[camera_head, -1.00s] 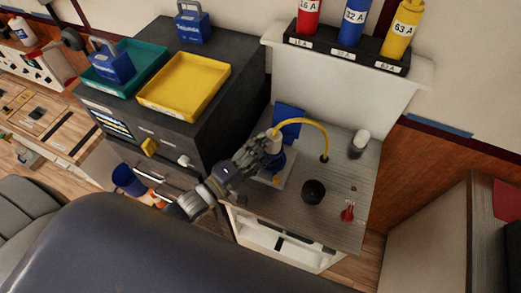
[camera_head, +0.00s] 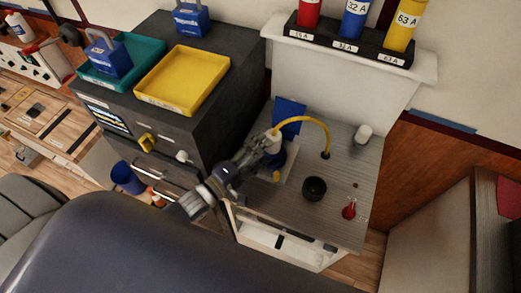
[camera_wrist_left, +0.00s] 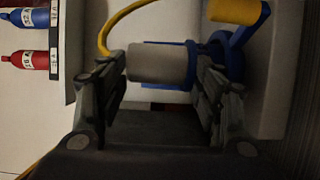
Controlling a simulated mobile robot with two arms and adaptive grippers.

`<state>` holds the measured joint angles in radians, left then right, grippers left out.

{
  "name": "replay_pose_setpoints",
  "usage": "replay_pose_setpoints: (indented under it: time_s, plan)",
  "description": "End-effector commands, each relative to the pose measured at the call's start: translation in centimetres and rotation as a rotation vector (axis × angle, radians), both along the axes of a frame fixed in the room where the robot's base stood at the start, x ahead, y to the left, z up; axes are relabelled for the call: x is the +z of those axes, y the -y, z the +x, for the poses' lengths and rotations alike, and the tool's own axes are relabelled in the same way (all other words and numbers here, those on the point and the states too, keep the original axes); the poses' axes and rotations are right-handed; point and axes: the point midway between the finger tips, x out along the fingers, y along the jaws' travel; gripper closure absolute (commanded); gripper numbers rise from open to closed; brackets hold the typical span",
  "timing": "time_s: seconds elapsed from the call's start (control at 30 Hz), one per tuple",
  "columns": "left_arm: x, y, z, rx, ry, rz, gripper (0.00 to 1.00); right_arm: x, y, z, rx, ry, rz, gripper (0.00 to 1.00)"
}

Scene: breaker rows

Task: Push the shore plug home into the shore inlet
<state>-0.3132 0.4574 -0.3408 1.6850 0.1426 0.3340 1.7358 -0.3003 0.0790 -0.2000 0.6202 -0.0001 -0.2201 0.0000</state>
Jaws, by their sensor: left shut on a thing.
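The shore plug (camera_head: 272,143) is a pale grey cylinder with a yellow cable arching from its top to the worktop. My left gripper (camera_head: 264,150) is shut on it, coming in from the left. In the left wrist view the plug's grey body (camera_wrist_left: 160,62) sits between my two fingers. In the left wrist view the inlet's blue ring (camera_wrist_left: 210,50) is right at the plug's end. I cannot tell how deep the plug sits. My right gripper is not in view.
A black cup (camera_head: 314,188), a red key-like piece (camera_head: 349,209) and a white cylinder (camera_head: 364,133) stand on the grey worktop (camera_head: 335,220). A dark cabinet (camera_head: 215,125) with a yellow tray (camera_head: 183,80) is close on the left.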

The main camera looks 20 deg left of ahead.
Motion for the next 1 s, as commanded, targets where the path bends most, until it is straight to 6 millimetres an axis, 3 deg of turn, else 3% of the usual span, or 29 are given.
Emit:
replay_pose_setpoints:
  time_s: [0.37,0.4,0.5,1.0]
  plan:
    - [-0.9,0.0,0.1,-0.001,0.004,0.001,0.95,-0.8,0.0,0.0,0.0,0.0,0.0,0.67]
    - [-0.8,0.0,0.1,-0.001,0.004,0.001,0.32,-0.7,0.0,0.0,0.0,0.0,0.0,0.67]
    - [-0.9,0.0,0.0,-0.001,0.0,0.001,0.15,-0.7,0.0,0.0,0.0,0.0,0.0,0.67]
    - [-1.3,-0.1,-0.4,0.0,-0.008,0.004,0.15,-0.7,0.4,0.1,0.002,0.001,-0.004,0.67]
